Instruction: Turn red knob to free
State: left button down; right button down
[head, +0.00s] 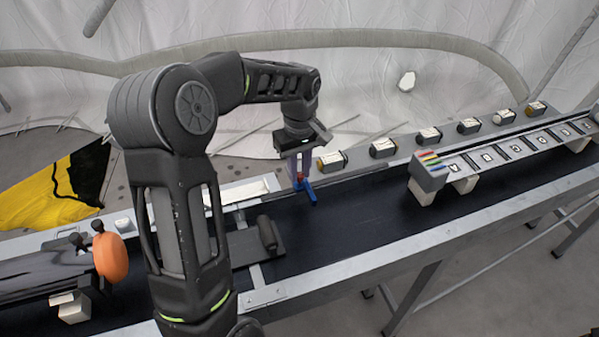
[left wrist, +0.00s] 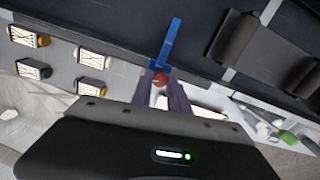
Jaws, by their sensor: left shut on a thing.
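The red knob (left wrist: 160,80) shows between the fingertips of my left gripper (left wrist: 159,88) in the left wrist view. It sits at the end of a blue bar (left wrist: 169,42). In the head view my left gripper (head: 299,174) points down at the far edge of the dark belt, with a bit of the red knob (head: 299,178) between its fingers. The blue bar (head: 309,193) sticks out below the fingers over the belt. The gripper is shut on the red knob, and the fingers hide part of it. My right gripper is not in view.
The dark conveyor belt (head: 340,220) runs across the scene. Several labelled cylinders (head: 383,147) line its far rail. A grey block with coloured stripes (head: 430,172) stands on the right. A dark plate with a cylinder (head: 267,233) and an orange disc (head: 110,257) lie left.

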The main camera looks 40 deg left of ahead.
aim_at(299, 174)
pick_arm(q)
jog(key=n+b, duration=0.1)
jog(key=n, duration=0.2)
jog(key=shift+n, duration=1.8)
jog(key=c, duration=1.3)
grip_release()
jog(key=shift+r+b, duration=0.6)
jog(key=shift+r, duration=3.3)
